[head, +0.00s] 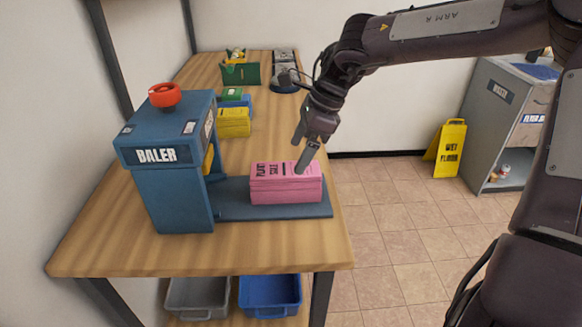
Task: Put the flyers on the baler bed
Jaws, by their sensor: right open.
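A pink stack of flyers (286,184) lies on the flat blue baler bed (230,197), near its right end. The bed extends right from the blue baler (165,165), which has a red knob on top and stands at the near left of the wooden table. My right gripper (304,156) is open just above the back right part of the stack, its fingers pointing down. One fingertip overlaps the stack's top in the picture; I cannot tell whether it touches. My left gripper is not in view.
Yellow, blue and green stacks (233,122) lie behind the baler. A green crate (240,73) and grey trays stand at the table's far end. Grey and blue bins (270,296) sit below the table. A yellow wet-floor sign (447,147) and a grey cabinet stand right.

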